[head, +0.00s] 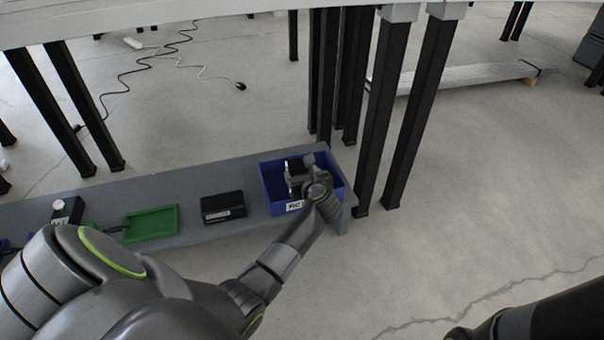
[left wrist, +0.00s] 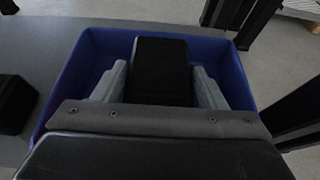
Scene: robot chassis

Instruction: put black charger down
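A black charger (left wrist: 161,68) stands between the two grey fingers of my left gripper (left wrist: 160,82) in the left wrist view. In the head view my left gripper (head: 297,176) is inside the blue bin (head: 335,181) at the right end of the grey bench. The bin's walls also surround the gripper in the left wrist view (left wrist: 75,72). Whether the charger rests on the bin floor is hidden. My right gripper is out of view; only part of my right arm shows at the lower right.
Another black box (head: 223,206) lies on the grey bench (head: 190,185), left of the bin. Further left are a green tray (head: 150,224) and a black item with a white knob (head: 66,210). Black table legs (head: 378,120) stand close behind and right of the bin.

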